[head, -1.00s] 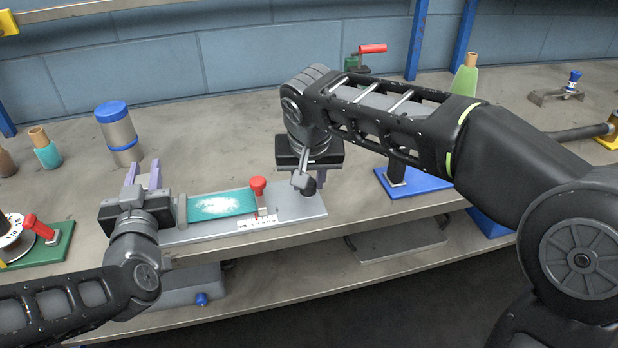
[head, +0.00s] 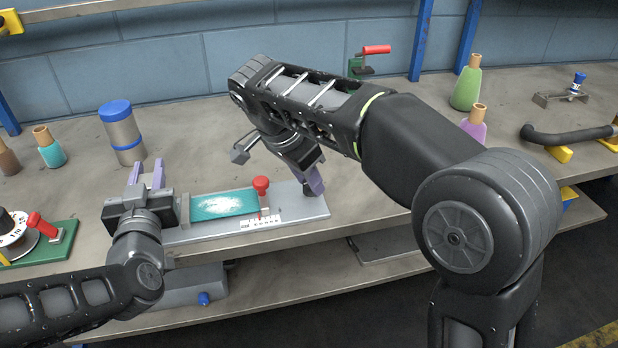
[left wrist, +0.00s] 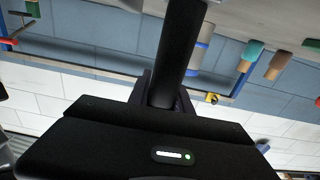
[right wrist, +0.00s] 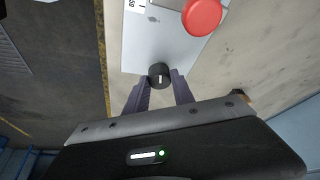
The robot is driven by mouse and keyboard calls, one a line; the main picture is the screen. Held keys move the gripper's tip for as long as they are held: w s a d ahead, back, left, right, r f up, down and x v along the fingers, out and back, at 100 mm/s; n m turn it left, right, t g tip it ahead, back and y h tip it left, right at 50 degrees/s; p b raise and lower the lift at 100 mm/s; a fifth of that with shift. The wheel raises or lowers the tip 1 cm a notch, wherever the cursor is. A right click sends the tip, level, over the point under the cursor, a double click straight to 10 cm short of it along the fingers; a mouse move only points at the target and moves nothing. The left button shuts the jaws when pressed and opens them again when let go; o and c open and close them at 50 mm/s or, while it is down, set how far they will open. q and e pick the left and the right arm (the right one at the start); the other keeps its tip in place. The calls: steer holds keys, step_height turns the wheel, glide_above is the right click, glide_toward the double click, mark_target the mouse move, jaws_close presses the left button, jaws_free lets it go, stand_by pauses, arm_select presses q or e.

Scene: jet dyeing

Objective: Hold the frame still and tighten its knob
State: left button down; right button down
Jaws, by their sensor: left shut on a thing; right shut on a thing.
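The frame (head: 296,206) is a flat grey plate near the bench's front edge, with a teal panel (head: 222,204) with white specks and a red-topped part (head: 261,184). Its black knob (right wrist: 159,75), with a white mark, sits at the plate's right end. My right gripper (right wrist: 160,84) is shut on the knob, one purple finger on each side. In the head view its finger (head: 315,181) comes down at an angle. My left gripper (head: 146,172), at the frame's left end, is shut on a dark bar (left wrist: 182,45). The bar's join to the frame is hidden.
A blue-lidded canister (head: 121,132) stands behind my left gripper. Green (head: 467,85) and purple (head: 474,124) bottles stand right of my right arm. The bench between canister and right arm is clear.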

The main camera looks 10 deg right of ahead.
steer(key=shift+a+f+m, duration=0.1)
steer(key=shift+f+m, duration=0.15)
steer(key=shift+m, duration=0.15)
steer(key=shift+r+m+g, duration=0.15)
steer(key=shift+m+g, duration=0.15)
steer(key=shift+m, duration=0.1)
steer(key=c, duration=1.1)
jaws_free()
steer(key=shift+r, duration=0.1)
steer(key=shift+o, duration=0.2)
